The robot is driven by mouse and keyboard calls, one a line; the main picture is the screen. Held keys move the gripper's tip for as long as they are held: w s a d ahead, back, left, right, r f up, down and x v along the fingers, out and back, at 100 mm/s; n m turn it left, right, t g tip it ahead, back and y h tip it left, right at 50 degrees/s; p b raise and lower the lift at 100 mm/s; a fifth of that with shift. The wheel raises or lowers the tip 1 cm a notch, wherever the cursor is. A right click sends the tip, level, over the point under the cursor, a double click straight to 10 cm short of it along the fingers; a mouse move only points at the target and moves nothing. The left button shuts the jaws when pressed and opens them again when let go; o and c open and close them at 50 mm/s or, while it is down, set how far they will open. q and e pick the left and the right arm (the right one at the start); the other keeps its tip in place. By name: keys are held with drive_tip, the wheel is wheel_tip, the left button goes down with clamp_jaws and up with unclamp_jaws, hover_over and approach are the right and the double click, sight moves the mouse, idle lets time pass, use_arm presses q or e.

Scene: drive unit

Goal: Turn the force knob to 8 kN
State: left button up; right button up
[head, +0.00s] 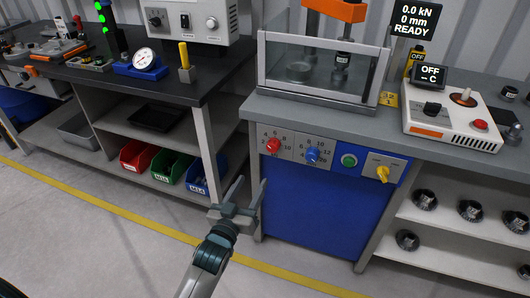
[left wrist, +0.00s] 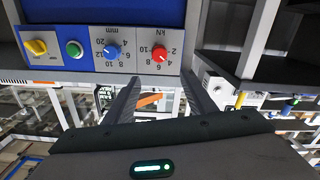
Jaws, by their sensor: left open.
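The red force knob (head: 272,145) sits at the left end of the press's front panel, ringed by a numbered scale. In the left wrist view the red knob (left wrist: 159,56) shows under a kN label, in an upside-down picture. I cannot tell which number its pointer marks. My left gripper (head: 251,184) is open and empty, in front of and below the red knob, apart from it. In the left wrist view the knob lies just beyond the gap between the fingertips (left wrist: 159,78). The display (head: 413,20) reads 0.0 kN, 0 mm, READY. My right gripper is not in view.
Right of the red knob are a blue mm knob (head: 312,155), a green button (head: 349,161) and a yellow knob (head: 383,173). A clear guard (head: 310,72) stands on the bench above. Red, green and blue bins (head: 172,165) sit on the left shelf.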

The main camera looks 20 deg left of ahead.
sight(271, 148)
use_arm(q)
drive_tip(key=shift+w, duration=0.15)
drive_tip(key=w, duration=1.7)
drive_tip(key=shift+w+d+f+p, duration=0.1)
drive_tip(key=shift+d+f+p, duration=0.05)
drive_tip(key=shift+d+p, duration=0.2)
drive_tip(key=c, duration=1)
